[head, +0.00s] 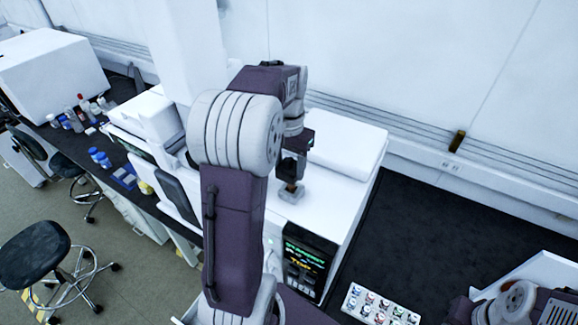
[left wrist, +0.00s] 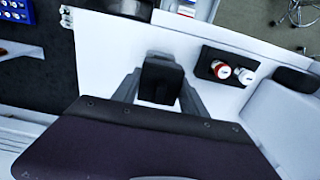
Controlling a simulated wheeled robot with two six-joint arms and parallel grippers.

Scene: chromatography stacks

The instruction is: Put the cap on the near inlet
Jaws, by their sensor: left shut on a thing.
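My left gripper (head: 291,190) hangs over the white top of the instrument (head: 345,195). In the left wrist view its two grey fingers (left wrist: 160,90) are closed in on a dark block (left wrist: 161,80), which seems to be the cap. In the head view the held thing is mostly hidden by the fingers. Two round fittings, one red and white (left wrist: 221,69) and one white (left wrist: 245,75), stand on a dark plate on the white top in the left wrist view, right of the fingers and apart from them. I cannot tell which is the near inlet.
The instrument has a dark display panel (head: 304,262) on its front. A white tray of small vials (head: 380,305) lies on the dark bench (head: 440,235). My right arm shows at the lower right. Bottles and blue containers stand on the left bench. The dark bench's middle is clear.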

